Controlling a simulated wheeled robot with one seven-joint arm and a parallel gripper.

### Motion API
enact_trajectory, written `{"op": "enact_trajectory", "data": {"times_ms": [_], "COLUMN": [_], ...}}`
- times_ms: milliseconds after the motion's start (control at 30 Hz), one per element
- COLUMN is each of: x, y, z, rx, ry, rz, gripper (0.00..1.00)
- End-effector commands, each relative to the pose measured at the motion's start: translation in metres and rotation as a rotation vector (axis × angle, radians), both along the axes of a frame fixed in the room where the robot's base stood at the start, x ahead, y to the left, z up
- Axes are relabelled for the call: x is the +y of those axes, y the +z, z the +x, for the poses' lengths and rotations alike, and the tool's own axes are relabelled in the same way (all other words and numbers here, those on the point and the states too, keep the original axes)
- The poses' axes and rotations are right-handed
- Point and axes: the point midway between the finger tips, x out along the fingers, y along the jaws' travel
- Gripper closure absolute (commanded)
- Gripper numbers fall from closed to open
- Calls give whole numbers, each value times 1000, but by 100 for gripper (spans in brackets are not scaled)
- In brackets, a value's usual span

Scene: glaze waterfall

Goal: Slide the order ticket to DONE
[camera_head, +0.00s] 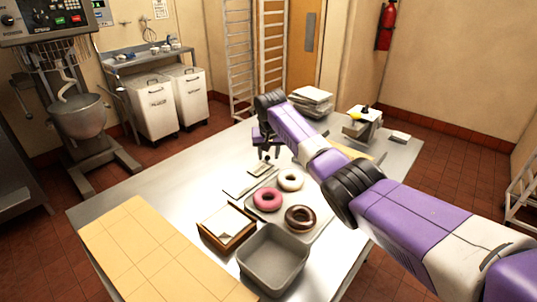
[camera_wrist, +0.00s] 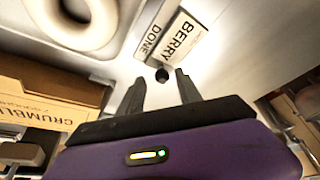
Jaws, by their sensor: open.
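In the wrist view, a pale card reading BERRY (camera_wrist: 181,40), which looks like the order ticket, lies against a strip marked DONE (camera_wrist: 150,40). A small dark round knob (camera_wrist: 162,75) sits just below the card, between my fingertips in the picture. My gripper (camera_wrist: 161,80) is open, its two fingers on either side of the knob; I cannot tell whether they touch it. In the head view my gripper (camera_head: 266,155) points down close over the table, beside a small pale block (camera_head: 260,168) and a flat strip (camera_head: 237,191). Lettering is unreadable there.
A tray (camera_head: 322,228) holds a pink donut (camera_head: 267,199), a white donut (camera_head: 291,180) and a chocolate donut (camera_head: 300,217). A wooden box (camera_head: 206,236) and grey bin (camera_head: 273,257) stand in front. The table's left-back area is clear.

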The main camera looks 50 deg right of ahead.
Motion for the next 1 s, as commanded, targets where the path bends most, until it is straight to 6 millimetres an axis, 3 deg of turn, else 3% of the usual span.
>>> {"op": "enact_trajectory", "data": {"times_ms": [167, 600, 1000], "x": [3, 18, 20], "y": [7, 63, 72], "z": [-2, -18, -22], "rx": [-2, -3, -1], "ry": [2, 1, 0], "rz": [0, -1, -1], "gripper": [59, 59, 59]}}
